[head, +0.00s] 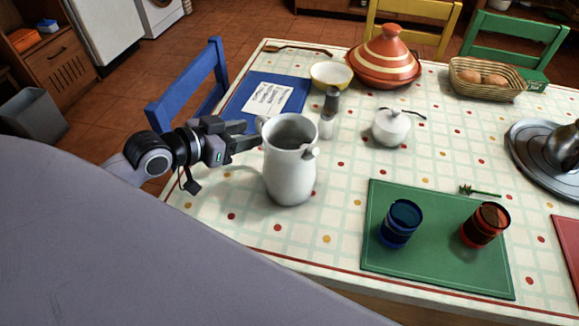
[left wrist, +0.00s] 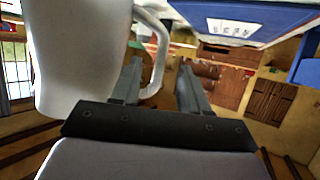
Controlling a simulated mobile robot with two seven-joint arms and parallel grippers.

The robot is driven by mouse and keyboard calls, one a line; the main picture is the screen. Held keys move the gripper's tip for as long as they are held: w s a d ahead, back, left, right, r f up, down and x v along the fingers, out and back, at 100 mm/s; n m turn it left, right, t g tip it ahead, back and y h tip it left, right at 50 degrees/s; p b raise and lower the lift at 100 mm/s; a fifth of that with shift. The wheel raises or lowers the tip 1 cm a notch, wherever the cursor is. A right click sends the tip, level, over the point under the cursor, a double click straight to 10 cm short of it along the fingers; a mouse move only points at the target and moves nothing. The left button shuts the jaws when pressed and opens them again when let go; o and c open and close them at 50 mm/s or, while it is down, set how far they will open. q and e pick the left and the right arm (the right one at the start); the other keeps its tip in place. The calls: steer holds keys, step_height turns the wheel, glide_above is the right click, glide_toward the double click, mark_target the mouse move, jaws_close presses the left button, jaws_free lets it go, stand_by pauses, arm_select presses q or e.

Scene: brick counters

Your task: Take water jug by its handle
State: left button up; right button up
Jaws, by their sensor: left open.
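The white water jug (head: 290,172) stands upright on the checked tablecloth, left of the middle of the table. Its handle (left wrist: 162,42) is on the side facing my left gripper. My left gripper (head: 250,135) reaches in from the left, level with the upper part of the jug. In the left wrist view the jug's body (left wrist: 80,55) fills the left side. There the handle shows between the two open fingers (left wrist: 162,75), nearer the left one. I cannot tell whether a finger touches it. My right gripper is out of view.
A grinder (head: 328,112) stands close behind the jug, with a white sugar pot (head: 391,128) to its right. A blue placemat (head: 287,88) with a card lies behind my gripper. Blue (head: 401,224) and red (head: 485,225) cups stand on a green mat (head: 440,267). A blue chair (head: 193,88) is at left.

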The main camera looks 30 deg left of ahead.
mark_target(260, 129)
arm_select(q)
steer(key=shift+x, duration=2.15)
steer(key=shift+f, duration=0.15)
jaws_close()
steer(key=shift+r, duration=0.25)
